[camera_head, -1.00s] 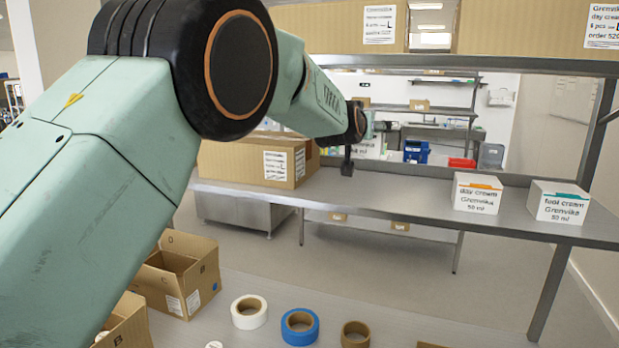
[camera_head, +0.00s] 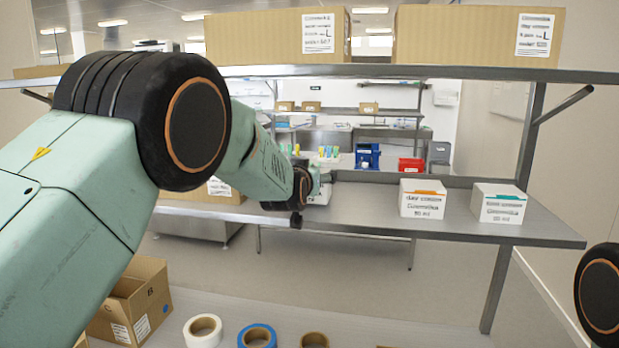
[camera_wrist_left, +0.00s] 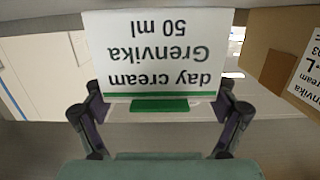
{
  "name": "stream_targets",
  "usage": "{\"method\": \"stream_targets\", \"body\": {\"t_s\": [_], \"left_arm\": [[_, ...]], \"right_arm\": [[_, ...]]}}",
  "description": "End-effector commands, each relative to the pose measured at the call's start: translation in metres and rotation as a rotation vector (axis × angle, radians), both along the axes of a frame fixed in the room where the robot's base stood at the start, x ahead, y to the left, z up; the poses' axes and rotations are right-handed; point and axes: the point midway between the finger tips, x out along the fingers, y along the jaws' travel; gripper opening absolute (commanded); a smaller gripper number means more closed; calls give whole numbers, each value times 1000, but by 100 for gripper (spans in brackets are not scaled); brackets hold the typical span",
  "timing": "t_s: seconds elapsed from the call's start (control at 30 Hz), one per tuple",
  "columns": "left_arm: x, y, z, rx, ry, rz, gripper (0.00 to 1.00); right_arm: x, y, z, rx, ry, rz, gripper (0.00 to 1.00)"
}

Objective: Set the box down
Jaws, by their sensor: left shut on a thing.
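In the left wrist view a white box (camera_wrist_left: 157,55), printed upside down "day cream Grenvika 50 ml" with a green stripe, sits between the fingers of my left gripper (camera_wrist_left: 160,108). The gripper is shut on it. In the head view my left gripper (camera_head: 296,212) is at the metal bench (camera_head: 365,212), left of the two standing boxes. A small white part of the held box (camera_head: 321,194) shows behind it; my arm hides the rest. I cannot tell whether the box touches the bench. My right gripper is out of view.
A white box with an orange stripe (camera_head: 422,203) and one with a teal stripe (camera_head: 497,209) stand on the bench to the right. Bare bench lies between them and my gripper. A large carton (camera_head: 205,193) is at left; a shelf (camera_head: 400,70) runs above.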

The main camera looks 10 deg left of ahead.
Motion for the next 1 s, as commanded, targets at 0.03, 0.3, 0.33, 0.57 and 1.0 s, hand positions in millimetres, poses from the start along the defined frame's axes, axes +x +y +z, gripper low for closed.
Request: {"method": "stream_targets", "body": {"t_s": [0.03,0.3,0.33,0.57,1.0], "left_arm": [[0,0,-5,0,1,0,56],[2,0,-12,0,-4,0,56],[2,0,-12,0,-4,0,56],[2,0,-17,0,-1,0,91],[2,0,-15,1,-1,0,100]], "right_arm": [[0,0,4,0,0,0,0],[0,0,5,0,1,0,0],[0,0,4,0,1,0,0],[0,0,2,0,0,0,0],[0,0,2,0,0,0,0]]}}
